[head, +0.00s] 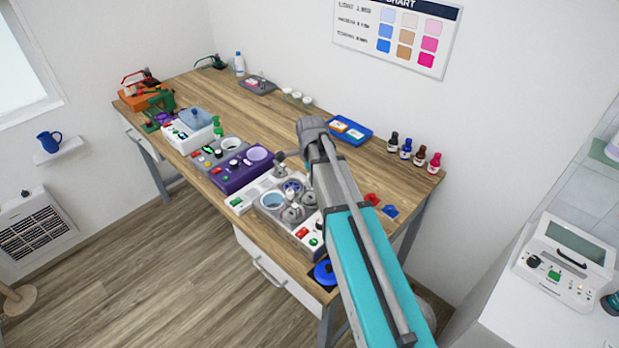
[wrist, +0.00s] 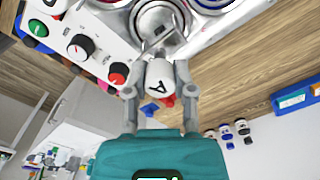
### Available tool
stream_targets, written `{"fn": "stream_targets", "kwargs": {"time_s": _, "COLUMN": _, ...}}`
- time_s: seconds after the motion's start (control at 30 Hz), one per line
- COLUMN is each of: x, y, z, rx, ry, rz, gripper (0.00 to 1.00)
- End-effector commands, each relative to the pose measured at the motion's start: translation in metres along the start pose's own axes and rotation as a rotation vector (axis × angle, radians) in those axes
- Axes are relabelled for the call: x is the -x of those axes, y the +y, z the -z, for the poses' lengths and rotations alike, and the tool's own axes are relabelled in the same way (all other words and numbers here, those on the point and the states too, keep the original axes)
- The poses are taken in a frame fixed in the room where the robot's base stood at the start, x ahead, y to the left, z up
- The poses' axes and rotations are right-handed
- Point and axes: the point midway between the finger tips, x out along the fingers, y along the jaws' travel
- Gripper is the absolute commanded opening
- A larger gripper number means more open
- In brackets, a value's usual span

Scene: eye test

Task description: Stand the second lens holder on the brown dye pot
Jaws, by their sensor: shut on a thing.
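In the wrist view, my gripper (wrist: 160,88) is shut on a lens holder (wrist: 158,70), a pale piece with a black letter A and thin metal prongs. The prongs overlap a round grey pot (wrist: 161,20) in the picture; I cannot tell whether they touch it. In the head view, the white dye unit (head: 244,205) has several round pots, one with light blue content (head: 272,201). Grey round pieces (head: 293,214) sit over some of them. I cannot tell which pot is brown. My arm hides the gripper's fingers in the head view.
Dye bottles (head: 406,149) and a blue tray (head: 337,126) stand along the back. Small red (head: 372,199) and blue (head: 390,211) pieces lie to the right.

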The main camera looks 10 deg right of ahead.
Motion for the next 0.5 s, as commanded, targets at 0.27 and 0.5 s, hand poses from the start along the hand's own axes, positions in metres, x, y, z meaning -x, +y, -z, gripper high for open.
{"fn": "stream_targets", "kwargs": {"time_s": 0.27, "x": -0.0028, "y": 0.0, "z": -0.0004, "rx": 0.001, "ry": 0.0, "rz": 0.0, "gripper": 0.0}}
{"fn": "stream_targets", "kwargs": {"time_s": 0.5, "x": -0.0048, "y": 0.0001, "z": -0.0006, "rx": 0.001, "ry": 0.0, "rz": 0.0, "gripper": 0.0}}
